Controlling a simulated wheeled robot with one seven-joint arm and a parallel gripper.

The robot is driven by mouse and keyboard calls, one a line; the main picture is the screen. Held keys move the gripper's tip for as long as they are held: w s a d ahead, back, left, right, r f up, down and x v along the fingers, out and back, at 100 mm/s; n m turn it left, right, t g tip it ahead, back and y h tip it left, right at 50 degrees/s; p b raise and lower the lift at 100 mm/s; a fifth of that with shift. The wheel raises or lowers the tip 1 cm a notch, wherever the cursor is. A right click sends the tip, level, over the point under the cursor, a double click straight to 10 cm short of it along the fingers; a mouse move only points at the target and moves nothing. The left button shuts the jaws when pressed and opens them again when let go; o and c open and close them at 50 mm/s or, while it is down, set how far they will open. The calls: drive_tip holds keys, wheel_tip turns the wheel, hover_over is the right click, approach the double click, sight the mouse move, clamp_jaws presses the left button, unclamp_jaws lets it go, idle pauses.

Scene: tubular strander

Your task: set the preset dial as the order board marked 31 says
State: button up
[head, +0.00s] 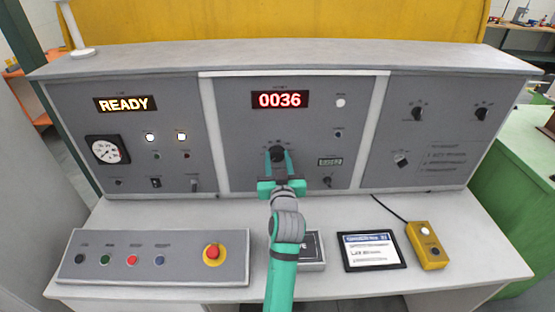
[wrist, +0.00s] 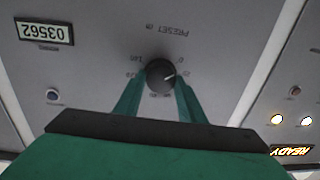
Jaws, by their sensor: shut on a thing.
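The preset dial (head: 277,153) is a black round knob on the middle panel, below a red display (head: 280,100) reading 0036.
My arm partly hides a dark-topped box (head: 312,250) on the desk. A yellow box (head: 427,245) with a cable stands at right. A button panel (head: 150,257) with a red emergency button (head: 213,254) is at left. A small knob (head: 327,181) sits right of the dial.

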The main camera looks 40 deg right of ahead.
drive_tip(key=m, duration=0.5)
idle(0.3)
drive_tip(key=o, duration=1)
drive_tip(key=shift+o, duration=0.2)
drive_tip(key=v, duration=1.1)
drive_tip(key=shift+f, duration=0.2)
